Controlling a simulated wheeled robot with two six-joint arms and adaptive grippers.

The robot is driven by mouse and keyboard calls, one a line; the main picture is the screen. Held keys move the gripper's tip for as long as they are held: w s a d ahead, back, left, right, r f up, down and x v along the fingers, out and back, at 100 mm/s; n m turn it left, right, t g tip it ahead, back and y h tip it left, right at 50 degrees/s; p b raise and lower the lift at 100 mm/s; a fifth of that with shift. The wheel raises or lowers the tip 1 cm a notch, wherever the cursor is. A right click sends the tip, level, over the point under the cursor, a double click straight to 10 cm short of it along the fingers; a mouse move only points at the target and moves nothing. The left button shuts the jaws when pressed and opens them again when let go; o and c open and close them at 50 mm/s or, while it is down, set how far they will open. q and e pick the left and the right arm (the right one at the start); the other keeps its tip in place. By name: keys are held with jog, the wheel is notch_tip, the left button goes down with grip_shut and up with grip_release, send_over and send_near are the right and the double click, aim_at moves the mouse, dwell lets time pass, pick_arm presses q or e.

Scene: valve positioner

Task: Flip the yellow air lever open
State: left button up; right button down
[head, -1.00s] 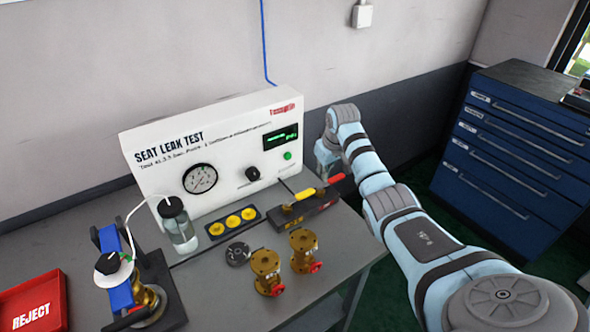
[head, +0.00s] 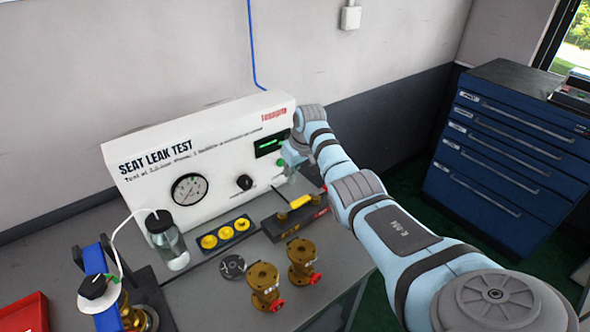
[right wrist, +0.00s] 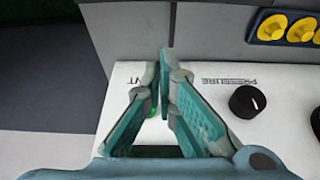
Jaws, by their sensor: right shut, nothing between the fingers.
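The yellow air lever (head: 300,202) lies on a dark block (head: 285,227) on the bench, in front of the right end of the white SEAT LEAK TEST panel (head: 185,165). It does not show in the right wrist view. My right gripper (head: 291,174) is small and partly hidden by its arm in the head view, above and behind the lever, near the panel's green button. In the right wrist view the fingers of my right gripper (right wrist: 164,62) are together and empty, over the panel face. My left gripper is not in view.
Two brass valves (head: 264,285) with red parts stand in front of the block. A tray of yellow pieces (head: 225,236), a bottle (head: 168,245) and a blue fixture (head: 95,262) are further left. A red bin (head: 24,314) is at the lower left. A blue drawer cabinet (head: 505,150) stands right.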

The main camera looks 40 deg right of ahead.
aim_at(294, 205)
jog(key=b+x, duration=0.2)
jog(key=x, duration=0.1)
jog(key=shift+s+f, duration=0.15)
jog(key=shift+f, duration=0.15)
jog(key=s+p, duration=0.3)
jog(key=shift+s+r, duration=0.1)
jog(key=shift+r, duration=0.15)
jog(key=shift+s+f, duration=0.1)
jog(key=shift+s, duration=0.3)
